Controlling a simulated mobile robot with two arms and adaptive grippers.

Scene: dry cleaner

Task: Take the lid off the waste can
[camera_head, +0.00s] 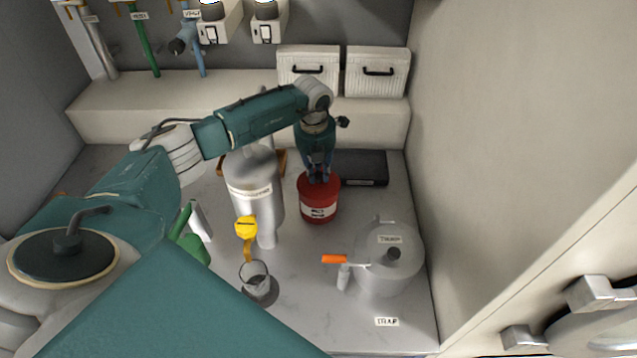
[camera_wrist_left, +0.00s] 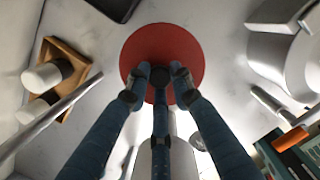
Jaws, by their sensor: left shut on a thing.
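The waste can (camera_head: 319,207) is a red can with a white label band, standing upright on the pale counter. Its red round lid (camera_wrist_left: 160,45) with a dark knob (camera_wrist_left: 160,75) shows from above in the left wrist view. My left gripper (camera_head: 318,176) points down at the top of the can, its fingers closed around the knob. In the left wrist view the gripper (camera_wrist_left: 160,84) has fingers on several sides of the knob. The lid appears to sit on the can; any gap at the rim is too small to tell. My right gripper is not in view.
A tall metal canister (camera_head: 252,182) with a yellow-handled tap stands left of the can. A grey lidded pot (camera_head: 400,280) with an orange lever is at front right. A black flat box (camera_head: 364,168) lies behind the can. A small glass (camera_head: 256,282) stands in front.

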